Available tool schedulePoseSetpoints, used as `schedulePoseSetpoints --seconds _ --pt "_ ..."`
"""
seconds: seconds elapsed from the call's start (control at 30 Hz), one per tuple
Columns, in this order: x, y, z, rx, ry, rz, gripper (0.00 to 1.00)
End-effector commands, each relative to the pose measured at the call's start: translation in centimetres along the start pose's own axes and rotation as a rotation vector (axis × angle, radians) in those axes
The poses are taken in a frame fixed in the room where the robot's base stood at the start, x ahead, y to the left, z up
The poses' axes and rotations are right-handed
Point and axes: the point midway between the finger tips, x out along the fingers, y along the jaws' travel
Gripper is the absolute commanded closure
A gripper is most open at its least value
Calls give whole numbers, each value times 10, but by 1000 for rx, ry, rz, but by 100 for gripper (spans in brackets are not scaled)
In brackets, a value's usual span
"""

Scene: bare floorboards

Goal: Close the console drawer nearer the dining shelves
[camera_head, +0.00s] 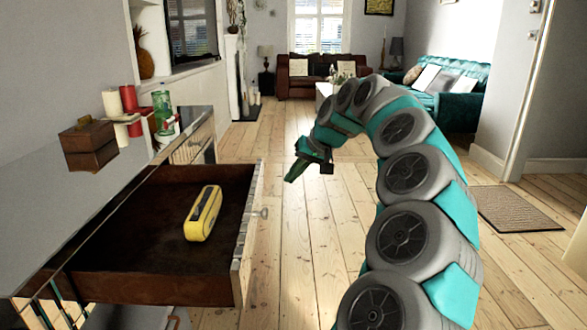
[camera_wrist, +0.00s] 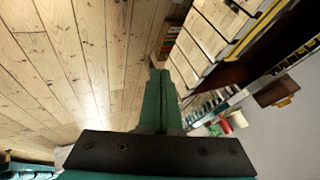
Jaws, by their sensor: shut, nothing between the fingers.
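The console drawer (camera_head: 140,258) is pulled well out at the left of the head view, with a dark inside and a small knob on its pale front. A yellow case-like object (camera_head: 203,213) lies in it. The mirrored console (camera_head: 192,128) runs along the left wall; the rest of its front is partly hidden. My gripper (camera_head: 295,176) is shut and empty, above the floor to the right of and beyond the drawer front, apart from it. In the wrist view my gripper (camera_wrist: 160,70) points toward the console side. I cannot clearly identify the dining shelves.
On the console stand a wooden box (camera_head: 88,145), red and white candles (camera_head: 128,98) and a green bottle (camera_head: 162,109). Bare floorboards lie open in the middle. A brown sofa (camera_head: 290,88), a teal sofa (camera_head: 462,103) and a doormat (camera_head: 512,207) are farther off.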

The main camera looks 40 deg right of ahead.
Motion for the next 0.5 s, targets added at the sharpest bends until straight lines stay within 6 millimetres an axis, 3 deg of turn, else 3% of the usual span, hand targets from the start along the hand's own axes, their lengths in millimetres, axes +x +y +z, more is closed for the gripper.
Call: schedulePoseSetpoints --seconds 0.27,0.5 --pt "56 -1 2 -1 -8 1 100" --pt "68 -29 1 -1 -3 0 100"
